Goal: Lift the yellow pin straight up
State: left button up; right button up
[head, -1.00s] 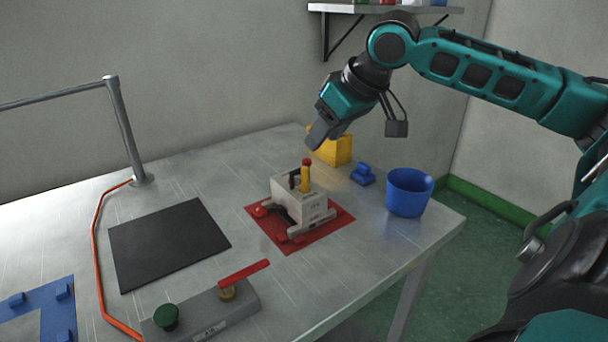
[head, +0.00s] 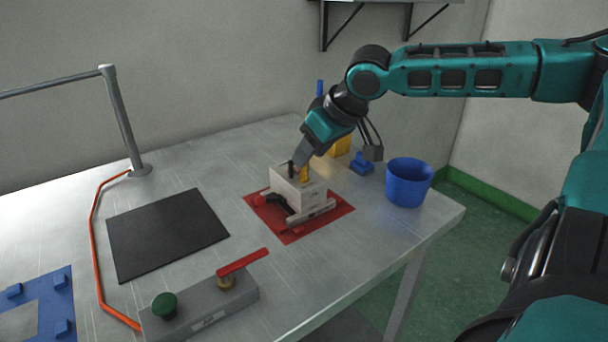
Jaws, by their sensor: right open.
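The yellow pin (head: 305,174) stands upright in the top of a white block-shaped mould (head: 298,192). Its red top, visible earlier, is now hidden by my right gripper (head: 302,160). That gripper is open and tilted down, with its fingers at the upper part of the pin. I cannot tell whether the fingers touch it. A black pin (head: 291,169) stands beside it on the mould. The mould, with a black lever and grey clamp at its front, sits on a red mat (head: 338,207). My left gripper is not in view.
A blue cup (head: 409,184), a small blue object (head: 361,164) and a yellow block (head: 341,146) stand right of and behind the mould. A black mat (head: 166,236) lies left. A grey valve box (head: 200,312) with a red lever is in front.

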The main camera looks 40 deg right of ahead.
jog(key=shift+x, duration=0.75)
jog(key=shift+w, duration=0.1)
grip_shut()
